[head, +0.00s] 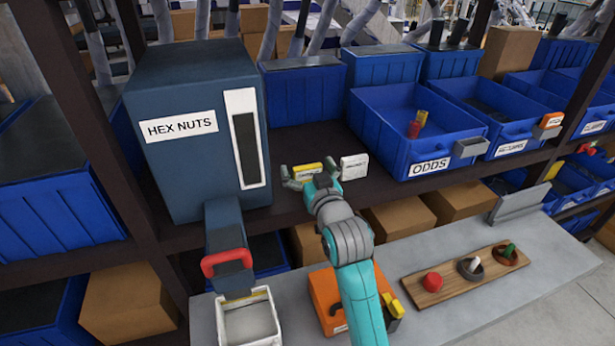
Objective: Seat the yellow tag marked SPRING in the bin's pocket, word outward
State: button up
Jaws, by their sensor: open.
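A small tag with a yellow top edge (307,168) stands on the dark shelf; its lettering is too small to read. My gripper (309,177) is open, with its fingers at the two ends of this tag; I cannot tell whether they touch it. A white tag (354,166) stands just to the right, its print unreadable. The blue bin labelled ODDS (408,150) is further right on the shelf. A grey pocket (471,147) on its front right looks empty. Inside the bin are a red and a yellow piece.
A dark blue HEX NUTS dispenser (195,135) with a red-handled chute stands at left, above a white tray (250,322). More blue bins (495,108) line the right. A wooden board (465,275) with several knobs and an orange box (325,298) sit on the lower counter.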

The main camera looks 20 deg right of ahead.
jog(key=c, duration=1.2)
